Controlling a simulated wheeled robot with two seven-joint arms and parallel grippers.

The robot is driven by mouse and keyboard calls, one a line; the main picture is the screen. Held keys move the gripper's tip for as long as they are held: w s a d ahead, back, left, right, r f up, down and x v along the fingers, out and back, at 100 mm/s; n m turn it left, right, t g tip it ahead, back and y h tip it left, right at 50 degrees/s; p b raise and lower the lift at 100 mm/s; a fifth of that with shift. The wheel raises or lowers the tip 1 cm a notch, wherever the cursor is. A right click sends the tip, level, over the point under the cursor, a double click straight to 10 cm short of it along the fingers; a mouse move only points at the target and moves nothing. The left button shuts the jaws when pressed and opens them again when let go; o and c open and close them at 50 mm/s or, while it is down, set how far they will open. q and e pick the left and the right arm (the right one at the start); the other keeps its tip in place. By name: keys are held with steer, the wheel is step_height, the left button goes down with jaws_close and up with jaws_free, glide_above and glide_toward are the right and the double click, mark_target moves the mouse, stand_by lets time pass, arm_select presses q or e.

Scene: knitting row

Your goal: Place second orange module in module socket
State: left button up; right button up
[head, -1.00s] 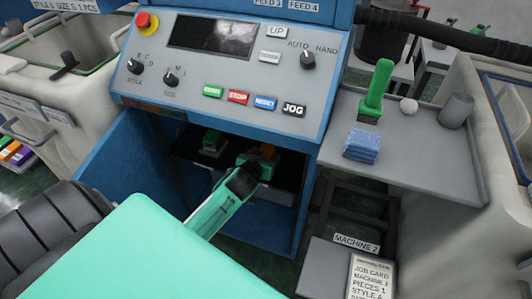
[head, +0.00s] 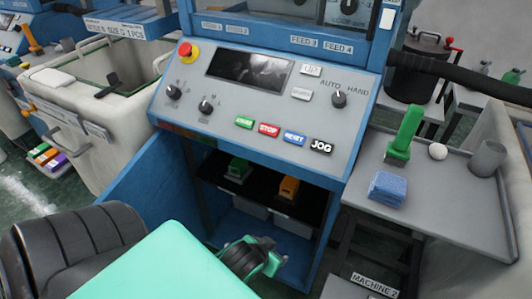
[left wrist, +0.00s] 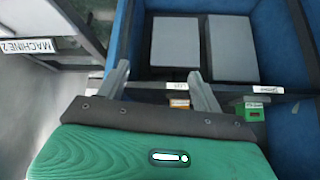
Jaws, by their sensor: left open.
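An orange module (head: 289,187) stands upright on the dark shelf (head: 262,190) inside the open blue cabinet. A green module (head: 238,168) stands to its left on the same shelf. I cannot tell how deep the orange module sits in its socket. In the left wrist view the orange module (left wrist: 180,103) shows small between the fingers, beyond them, with the green module (left wrist: 252,110) to its right. My left gripper (head: 275,261) is open and empty, in front of and below the shelf, apart from both modules. My right gripper is not in view.
The control panel (head: 220,115) overhangs the cabinet opening. The open blue door (head: 150,190) stands at the left. A side table (head: 455,205) at the right holds a blue cloth (head: 388,188), a green-handled brush (head: 406,130), a white ball (head: 438,151) and a grey cup (head: 487,157).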

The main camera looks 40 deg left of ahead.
arm_select(q)
steer(key=s+d+f+m+g+h, duration=0.1)
steer(key=s+d+m+g, duration=0.1)
steer(key=s+d, duration=0.3)
steer(key=s+g, duration=0.1)
steer(key=s, duration=0.3)
steer(key=shift+d+g+h, duration=0.25)
steer(key=shift+g+h, duration=0.15)
steer(key=shift+w+f, duration=0.1)
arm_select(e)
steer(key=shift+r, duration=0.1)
